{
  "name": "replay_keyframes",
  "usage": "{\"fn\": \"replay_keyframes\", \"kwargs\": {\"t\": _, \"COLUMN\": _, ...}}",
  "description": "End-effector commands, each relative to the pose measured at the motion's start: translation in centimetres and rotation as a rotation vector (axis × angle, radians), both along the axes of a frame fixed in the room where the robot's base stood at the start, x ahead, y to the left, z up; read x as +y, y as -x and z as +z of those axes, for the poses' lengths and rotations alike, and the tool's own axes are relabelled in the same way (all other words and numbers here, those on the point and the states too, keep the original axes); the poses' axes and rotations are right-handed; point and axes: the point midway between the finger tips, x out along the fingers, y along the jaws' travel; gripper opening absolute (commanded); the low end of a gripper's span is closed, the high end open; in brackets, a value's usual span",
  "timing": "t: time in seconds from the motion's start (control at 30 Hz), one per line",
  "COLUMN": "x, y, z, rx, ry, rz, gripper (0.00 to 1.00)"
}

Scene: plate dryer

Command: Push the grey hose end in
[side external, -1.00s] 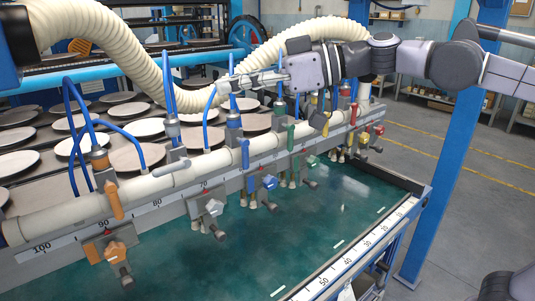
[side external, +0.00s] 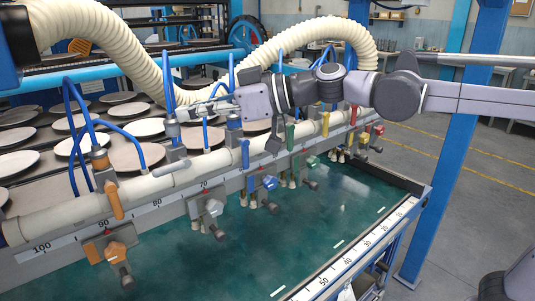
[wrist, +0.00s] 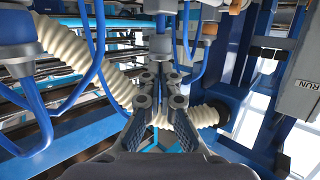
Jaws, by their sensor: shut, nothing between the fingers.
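The grey hose end (side external: 172,128) is a grey collar with blue hose rising from it, upright above the white pipe (side external: 205,163) in the side view. In the wrist view, a grey fitting (wrist: 159,46) with blue hose lies straight ahead of the fingertips. My gripper (side external: 190,111) is shut and empty, its fingers pointing left at the upper part of the grey hose end. The shut fingers also show in the wrist view (wrist: 160,76). I cannot tell whether the fingertips touch the hose end. A grey valve (side external: 210,209) hangs below on the rail.
An orange hose end (side external: 98,157) stands to the left and a blue one (side external: 233,121) to the right, under my gripper. A thick cream corrugated hose (side external: 140,60) arches behind. Round plates (side external: 150,127) lie on the rack behind. Open space lies above the green surface (side external: 170,255).

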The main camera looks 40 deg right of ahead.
Motion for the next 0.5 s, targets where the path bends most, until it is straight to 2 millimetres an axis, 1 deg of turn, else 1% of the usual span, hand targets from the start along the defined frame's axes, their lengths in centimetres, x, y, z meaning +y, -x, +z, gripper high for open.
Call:
{"fn": "replay_keyframes", "kwargs": {"t": 0.13, "x": 0.0, "y": 0.0, "z": -0.3, "rx": 0.0, "ry": 0.0, "rz": 0.0, "gripper": 0.0}}
{"fn": "replay_keyframes", "kwargs": {"t": 0.4, "x": 0.0, "y": 0.0, "z": -2.6, "rx": -0.001, "ry": -0.001, "rz": 0.001, "gripper": 0.0}}
{"fn": "replay_keyframes", "kwargs": {"t": 0.5, "x": 0.0, "y": 0.0, "z": -2.8, "rx": -0.001, "ry": -0.001, "rz": 0.001, "gripper": 0.0}}
